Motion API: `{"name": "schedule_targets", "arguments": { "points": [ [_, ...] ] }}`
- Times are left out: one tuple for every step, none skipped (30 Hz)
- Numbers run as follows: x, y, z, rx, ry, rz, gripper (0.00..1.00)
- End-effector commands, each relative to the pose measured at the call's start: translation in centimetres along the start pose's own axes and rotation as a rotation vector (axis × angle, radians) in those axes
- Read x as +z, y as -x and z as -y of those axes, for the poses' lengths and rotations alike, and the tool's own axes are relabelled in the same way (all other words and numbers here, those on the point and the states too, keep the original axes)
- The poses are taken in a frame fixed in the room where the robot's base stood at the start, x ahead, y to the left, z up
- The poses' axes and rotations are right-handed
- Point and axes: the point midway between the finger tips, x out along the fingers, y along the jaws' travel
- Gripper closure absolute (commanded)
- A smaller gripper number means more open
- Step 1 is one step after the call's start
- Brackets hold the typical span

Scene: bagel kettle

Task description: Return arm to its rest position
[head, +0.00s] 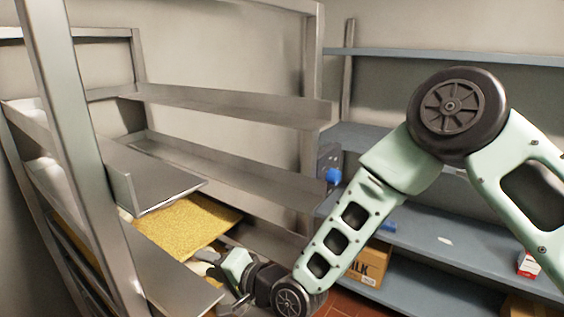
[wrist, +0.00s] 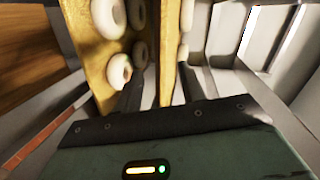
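My arm reaches down from the right in the head view, bent at its elbow. My gripper (head: 238,302) is low at the centre left, in front of the metal rack. In the wrist view, the two dark fingers of my gripper (wrist: 161,88) stand apart. A yellow board (wrist: 94,45) with several pale bagels (wrist: 120,70) lies beyond and left of the fingers. A narrow yellow strip (wrist: 167,50) shows between the fingers, with no clear contact. Whether the fingertips touch anything is hard to tell.
A metal rack (head: 160,187) with upright posts stands close on the left, holding a yellow board (head: 190,222). Blue shelves (head: 450,250) stand behind my arm on the right, with a cardboard box (head: 372,264) and a small red-and-white box (head: 528,264).

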Motion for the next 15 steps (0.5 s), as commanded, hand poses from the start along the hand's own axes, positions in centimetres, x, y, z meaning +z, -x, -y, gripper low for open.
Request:
{"name": "schedule_targets", "arguments": {
  "points": [
    [0.1,1.1,0.8,0.062,0.083,0.032,0.6],
    [0.2,1.8,0.9,0.108,0.133,0.054,0.6],
    [0.3,2.9,0.9,0.169,0.198,0.085,0.6],
    [0.4,3.8,0.9,0.215,0.245,0.107,0.6],
    [0.5,4.8,0.9,0.259,0.292,0.132,0.6],
    [0.6,6.1,0.9,0.319,0.349,0.164,0.6],
    [0.6,7.3,0.9,0.363,0.391,0.189,0.6],
    [0.7,8.5,0.8,0.407,0.431,0.214,0.6],
    [0.8,10.2,0.8,0.464,0.482,0.249,0.6],
    [0.8,11.5,0.8,0.506,0.519,0.277,0.6],
    [0.9,12.9,0.7,0.548,0.552,0.305,0.6],
    [0.9,14.8,0.7,0.603,0.594,0.343,0.6],
    [1.0,16.3,0.7,0.642,0.623,0.372,0.6],
    [1.2,17.9,0.7,0.682,0.65,0.404,0.6],
    [1.3,20.0,0.7,0.732,0.682,0.446,0.6]
  ]
}}
